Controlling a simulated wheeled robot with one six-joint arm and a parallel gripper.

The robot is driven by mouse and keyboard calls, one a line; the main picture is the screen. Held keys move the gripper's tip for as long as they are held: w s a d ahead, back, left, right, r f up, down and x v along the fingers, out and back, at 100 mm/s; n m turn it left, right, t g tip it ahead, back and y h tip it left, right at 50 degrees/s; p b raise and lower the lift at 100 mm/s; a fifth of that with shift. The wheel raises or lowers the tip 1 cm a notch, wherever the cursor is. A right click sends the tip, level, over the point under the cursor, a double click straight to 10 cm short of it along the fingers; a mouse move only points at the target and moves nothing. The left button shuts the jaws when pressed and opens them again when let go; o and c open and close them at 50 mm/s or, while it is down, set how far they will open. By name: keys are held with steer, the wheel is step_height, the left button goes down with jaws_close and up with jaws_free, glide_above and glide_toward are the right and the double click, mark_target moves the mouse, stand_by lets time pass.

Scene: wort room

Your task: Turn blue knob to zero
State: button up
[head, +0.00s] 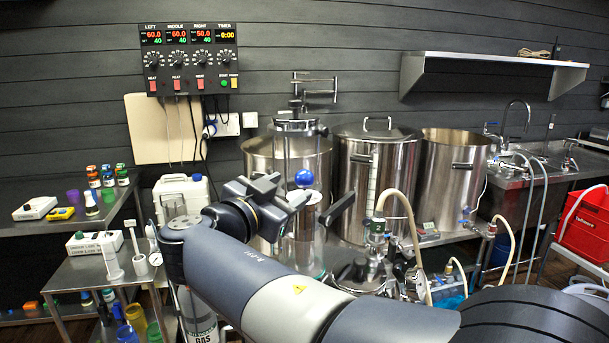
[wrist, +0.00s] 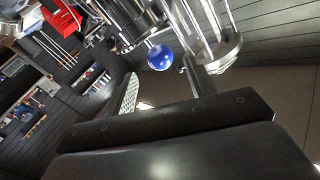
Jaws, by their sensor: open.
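The blue knob (head: 304,178) is a glossy ball at the front of a glass and steel column in the middle of the head view. It also shows near the top middle of the wrist view (wrist: 160,57), past the jaws. My gripper (head: 312,202) is beside and just below the knob in the head view, with its dark fingers spread apart. It looks open and empty. I cannot tell the exact gap between fingers and knob.
Steel kettles (head: 378,180) stand behind the column. A control box (head: 190,58) with dials and red and green displays hangs on the wall. A cart (head: 95,272) with small instruments stands at the left. A sink (head: 540,172) and a red crate (head: 585,225) are at the right.

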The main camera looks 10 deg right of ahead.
mark_target(300, 180)
steer(key=p+x, duration=0.1)
steer(key=x, duration=0.4)
steer(key=shift+w+d+r, duration=0.15)
steer(key=shift+w+d, duration=0.05)
steer(key=shift+d, duration=0.05)
steer(key=shift+w+d+p, duration=0.3)
steer(key=shift+w+d, duration=0.1)
steer(key=shift+w, duration=0.1)
steer(key=shift+c, duration=0.2)
steer(key=c, duration=0.9)
